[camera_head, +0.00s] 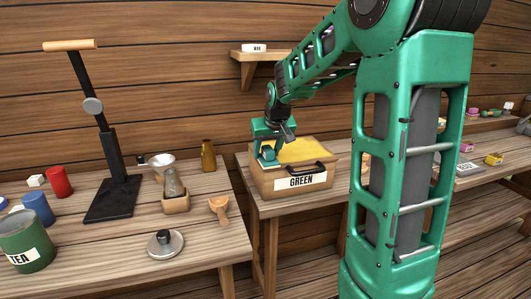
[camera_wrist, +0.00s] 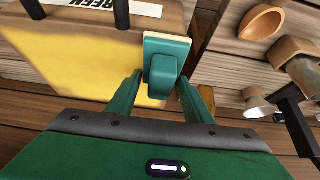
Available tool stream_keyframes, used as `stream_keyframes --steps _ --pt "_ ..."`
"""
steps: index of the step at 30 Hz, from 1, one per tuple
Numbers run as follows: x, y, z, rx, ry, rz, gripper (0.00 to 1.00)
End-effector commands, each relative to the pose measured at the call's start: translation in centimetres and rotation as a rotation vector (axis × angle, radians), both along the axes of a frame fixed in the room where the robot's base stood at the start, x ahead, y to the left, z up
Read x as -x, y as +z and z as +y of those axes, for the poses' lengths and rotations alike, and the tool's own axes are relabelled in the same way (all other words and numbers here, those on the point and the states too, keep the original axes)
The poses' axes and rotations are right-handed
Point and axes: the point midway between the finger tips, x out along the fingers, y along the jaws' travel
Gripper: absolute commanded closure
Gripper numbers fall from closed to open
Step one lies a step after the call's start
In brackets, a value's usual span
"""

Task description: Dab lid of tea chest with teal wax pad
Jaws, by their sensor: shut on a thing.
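The tea chest (camera_head: 262,186) is a wooden box with a "GREEN" label and a black handle on its front. Its lid (camera_head: 308,149) has a yellow top, which also shows in the wrist view (camera_wrist: 85,65). My gripper (camera_head: 267,150) is shut on the teal wax pad (camera_head: 268,158), at the chest's left end. In the wrist view, the gripper fingers (camera_wrist: 160,88) are on either side of the teal block of the pad (camera_wrist: 165,68), whose pale face points away from me. The pad overlaps the lid's edge in view; I cannot tell whether they touch.
The left bench holds a black stand (camera_head: 109,205), a green TEA tin (camera_head: 27,241), a wooden scoop (camera_head: 221,209), a funnel (camera_head: 162,160) and a round metal lid (camera_head: 165,244). A gap separates it from the chest's table. A wall shelf (camera_head: 262,55) is above the chest.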

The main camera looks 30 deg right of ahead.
Motion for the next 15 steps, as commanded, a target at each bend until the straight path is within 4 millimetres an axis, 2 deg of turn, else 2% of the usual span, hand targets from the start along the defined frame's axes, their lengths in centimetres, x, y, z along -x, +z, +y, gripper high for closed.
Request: stream_keyframes --steps 5,15 --pt "0.1 -0.1 0.0 -0.001 0.003 0.002 0.90" --pt "0.4 0.2 -1.3 -0.001 0.000 0.000 0.90"
